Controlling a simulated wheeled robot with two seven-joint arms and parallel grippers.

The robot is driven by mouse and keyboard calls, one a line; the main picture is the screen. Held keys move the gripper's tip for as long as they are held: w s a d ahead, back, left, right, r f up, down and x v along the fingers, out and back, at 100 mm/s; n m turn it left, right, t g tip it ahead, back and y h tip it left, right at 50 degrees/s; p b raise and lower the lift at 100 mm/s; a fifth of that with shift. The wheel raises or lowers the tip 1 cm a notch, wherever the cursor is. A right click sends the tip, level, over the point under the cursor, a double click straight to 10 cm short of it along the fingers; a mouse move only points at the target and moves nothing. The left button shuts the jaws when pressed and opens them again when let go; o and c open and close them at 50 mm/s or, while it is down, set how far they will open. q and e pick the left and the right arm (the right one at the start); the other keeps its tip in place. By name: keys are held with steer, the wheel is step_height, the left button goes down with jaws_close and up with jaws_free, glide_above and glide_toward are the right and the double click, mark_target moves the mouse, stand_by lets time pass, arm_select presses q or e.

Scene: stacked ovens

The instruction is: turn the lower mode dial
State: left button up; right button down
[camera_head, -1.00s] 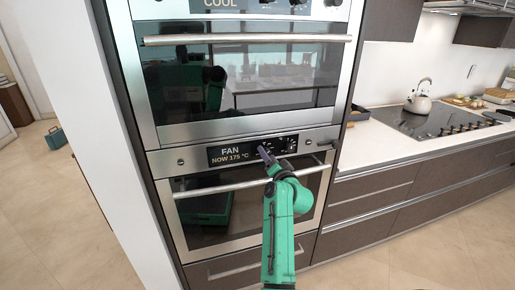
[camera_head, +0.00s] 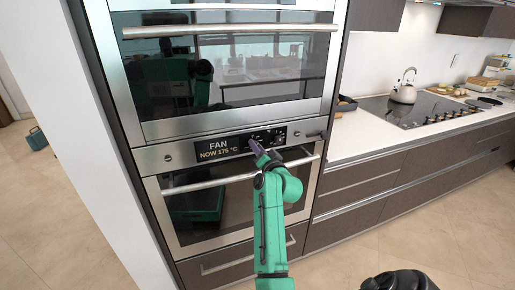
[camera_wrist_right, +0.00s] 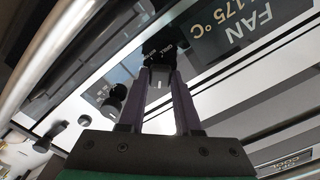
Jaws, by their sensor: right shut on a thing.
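The lower oven's display (camera_head: 219,149) reads FAN and NOW 175 °C, and part of that text shows in the right wrist view (camera_wrist_right: 240,30). My right gripper (camera_head: 256,148) reaches up to the control panel just right of this text. In the right wrist view its two purple fingers (camera_wrist_right: 158,76) close around a black dial with a white mark (camera_wrist_right: 158,83), the lower mode dial. The dial is hidden behind the gripper in the head view. My left gripper is not in view.
Another black knob (camera_wrist_right: 114,100) sits beside the held dial on the panel. The lower oven's bar handle (camera_head: 185,188) runs below, partly behind my right arm. The upper oven (camera_head: 240,75) is above. A counter with a kettle (camera_head: 404,92) stands at right.

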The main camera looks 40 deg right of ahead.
steer(key=n, duration=0.8)
steer(key=shift+r+p, duration=0.2)
steer(key=shift+p, duration=0.2)
steer(key=shift+n, duration=0.3)
steer(key=c, duration=0.7)
jaws_free()
steer(key=shift+w, duration=0.1)
steer(key=shift+o, duration=0.5)
steer(key=shift+w+f, duration=0.2)
steer(key=shift+f, duration=0.05)
steer(key=b+v, duration=0.3)
steer(key=v, duration=1.1)
steer(key=shift+s, duration=0.3)
steer(key=shift+a, duration=0.1)
